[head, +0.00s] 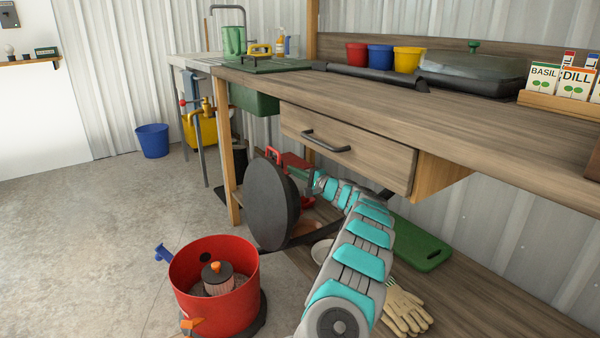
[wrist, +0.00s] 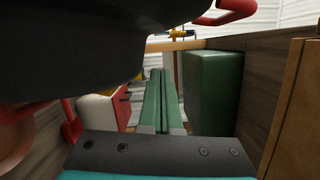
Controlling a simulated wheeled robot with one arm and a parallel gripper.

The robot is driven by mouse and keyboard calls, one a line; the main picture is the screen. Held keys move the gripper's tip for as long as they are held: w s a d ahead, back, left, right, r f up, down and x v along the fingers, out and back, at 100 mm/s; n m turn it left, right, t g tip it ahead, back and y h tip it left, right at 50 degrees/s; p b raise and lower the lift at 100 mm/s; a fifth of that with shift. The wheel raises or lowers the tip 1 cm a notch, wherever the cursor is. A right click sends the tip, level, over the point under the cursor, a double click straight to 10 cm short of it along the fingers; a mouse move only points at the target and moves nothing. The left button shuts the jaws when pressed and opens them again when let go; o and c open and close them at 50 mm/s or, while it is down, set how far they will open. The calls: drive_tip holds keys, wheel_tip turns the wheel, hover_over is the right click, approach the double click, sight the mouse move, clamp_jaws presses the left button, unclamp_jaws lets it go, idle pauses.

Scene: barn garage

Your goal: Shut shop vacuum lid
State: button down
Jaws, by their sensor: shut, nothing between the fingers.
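The shop vacuum's red drum (head: 215,285) stands open on the floor, with an orange-topped filter (head: 217,275) inside. Its dark round lid (head: 270,205) is swung up and stands nearly on edge at the drum's right rear. A red handle (head: 274,154) shows at the lid's top. My gripper (head: 312,180) is at the right of the lid, on its outer side, partly hidden. In the wrist view, my gripper's green fingers (wrist: 159,78) are together and empty. The dark lid (wrist: 70,50) fills the top left there, above the fingers; contact cannot be told.
The workbench drawer (head: 345,150) is above my arm. A lower shelf (head: 480,290) holds a green board (head: 418,243) and gloves (head: 405,308). A bench leg (head: 228,170) stands behind the lid. Floor left of the drum is clear up to a blue bucket (head: 152,141).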

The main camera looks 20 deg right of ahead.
drive_tip(key=shift+w+a, duration=0.25)
drive_tip(key=shift+w, duration=0.1)
drive_tip(key=shift+s+a+r, duration=0.15)
drive_tip(key=shift+a+r, duration=0.05)
drive_tip(key=shift+a, duration=0.55)
drive_tip(key=shift+s+a+r, duration=0.15)
drive_tip(key=shift+a, duration=0.6)
drive_tip(key=shift+s+a, duration=0.1)
drive_tip(key=shift+a, duration=0.35)
